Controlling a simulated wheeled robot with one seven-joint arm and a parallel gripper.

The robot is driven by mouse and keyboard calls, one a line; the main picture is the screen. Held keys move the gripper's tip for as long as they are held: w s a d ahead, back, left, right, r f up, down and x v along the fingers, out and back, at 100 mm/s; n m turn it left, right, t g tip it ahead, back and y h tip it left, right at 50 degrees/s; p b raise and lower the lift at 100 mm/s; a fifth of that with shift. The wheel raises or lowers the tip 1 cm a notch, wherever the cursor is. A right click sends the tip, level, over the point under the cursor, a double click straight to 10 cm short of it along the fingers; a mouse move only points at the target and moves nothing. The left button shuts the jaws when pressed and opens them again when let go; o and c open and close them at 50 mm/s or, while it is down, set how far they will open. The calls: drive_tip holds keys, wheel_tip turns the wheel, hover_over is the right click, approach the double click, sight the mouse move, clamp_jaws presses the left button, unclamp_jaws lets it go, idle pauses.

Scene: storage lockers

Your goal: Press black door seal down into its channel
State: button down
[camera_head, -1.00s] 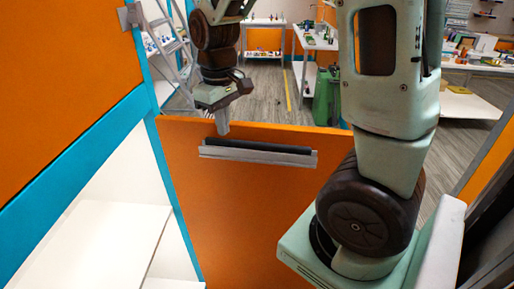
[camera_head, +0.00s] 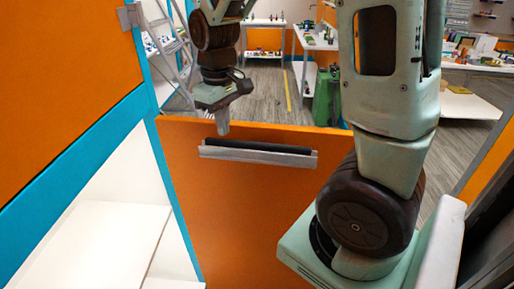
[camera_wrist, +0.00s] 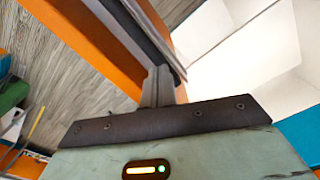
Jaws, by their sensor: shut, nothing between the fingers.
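The black door seal (camera_head: 262,146) lies along a grey metal channel (camera_head: 262,157) on the orange locker door (camera_head: 235,195), near its top edge. The seal also shows as a dark strip in the wrist view (camera_wrist: 115,29), beside the light channel (camera_wrist: 158,37). My gripper (camera_head: 223,129) is shut and empty, pointing down at the left end of the seal. In the wrist view its closed fingers (camera_wrist: 158,85) lie at the near end of the strip. I cannot tell whether the fingertips touch the seal or are just above it.
A white locker interior with a shelf (camera_head: 95,250) opens on the left, framed in blue. A ladder (camera_head: 170,50), a green object (camera_head: 327,97) and workbenches (camera_head: 318,40) stand behind the door. Wooden floor (camera_head: 265,95) is clear between them.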

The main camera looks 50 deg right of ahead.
drive_tip(key=shift+f+b, duration=0.6)
drive_tip(key=shift+f, duration=0.3)
idle(0.8)
drive_tip(key=shift+r, duration=0.15)
wheel_tip(320, 180, up, 7)
drive_tip(key=p, duration=0.6)
idle(0.6)
drive_tip(key=s+a+f+n+b, duration=0.3)
drive_tip(key=s+a+f+b, duration=0.2)
drive_tip(key=s+a, duration=0.4)
drive_tip(key=s+a+f+n+b, duration=0.3)
drive_tip(key=s+a+f+b, duration=0.2)
drive_tip(key=a, duration=0.8)
drive_tip(key=s+f, duration=0.2)
drive_tip(key=s, duration=0.1)
drive_tip(key=shift+s+a+f+y, duration=0.3)
drive_tip(key=shift+s+f, duration=0.1)
